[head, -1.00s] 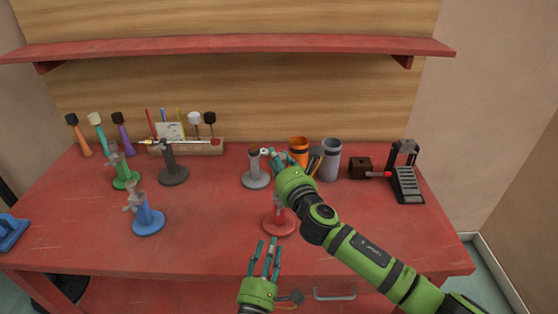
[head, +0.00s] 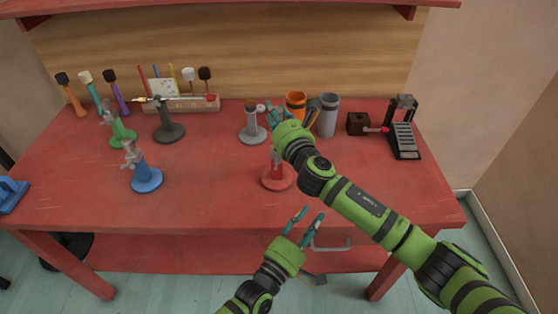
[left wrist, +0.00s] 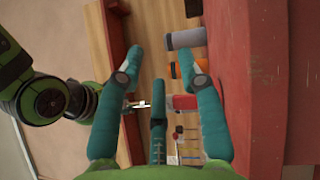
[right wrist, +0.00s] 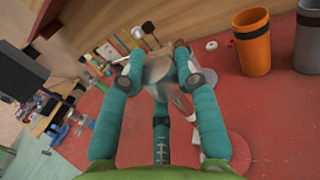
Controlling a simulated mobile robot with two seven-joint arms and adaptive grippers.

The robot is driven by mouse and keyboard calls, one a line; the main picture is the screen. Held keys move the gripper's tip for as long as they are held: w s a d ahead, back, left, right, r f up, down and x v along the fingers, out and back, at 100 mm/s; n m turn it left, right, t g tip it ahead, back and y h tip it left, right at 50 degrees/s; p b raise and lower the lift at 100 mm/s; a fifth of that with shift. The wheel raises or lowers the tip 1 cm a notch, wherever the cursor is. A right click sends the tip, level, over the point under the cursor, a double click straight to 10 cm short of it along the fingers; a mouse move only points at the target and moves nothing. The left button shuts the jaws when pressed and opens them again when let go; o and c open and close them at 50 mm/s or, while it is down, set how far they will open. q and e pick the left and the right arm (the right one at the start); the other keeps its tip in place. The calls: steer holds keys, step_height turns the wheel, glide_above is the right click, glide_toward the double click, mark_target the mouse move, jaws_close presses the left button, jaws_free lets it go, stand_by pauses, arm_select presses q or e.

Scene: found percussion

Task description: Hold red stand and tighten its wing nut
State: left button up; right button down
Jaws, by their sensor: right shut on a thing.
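The red stand (head: 277,180) stands upright near the front middle of the red table, with a round base and a short post. My right gripper (head: 276,114) is above it, hiding the top of the post. In the right wrist view, my right gripper's fingers (right wrist: 157,68) close around a blurred grey piece (right wrist: 158,76) that looks like the wing nut. My left gripper (head: 308,216) is open and empty in front of the table edge, below and right of the stand. In the left wrist view its fingers (left wrist: 172,62) are spread.
A grey stand (head: 252,134) is behind the red one; orange (head: 295,103) and grey (head: 328,116) cups stand behind right. A blue stand (head: 146,178), a green stand (head: 121,136) and a dark stand (head: 168,131) are to the left. The table's front middle is clear.

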arm_select(q)
steer(key=s+d+f+m+g, duration=0.4)
steer(key=d+f+m, duration=0.1)
steer(key=m, duration=0.3)
steer(key=m+t+y, duration=0.7)
steer(key=m+y, duration=0.2)
steer(key=y, duration=0.4)
glide_toward(278, 162)
steer(key=w, duration=0.9)
steer(key=shift+a+f, duration=0.25)
steer(key=shift+f, duration=0.1)
steer(key=shift+c, duration=0.4)
jaws_close()
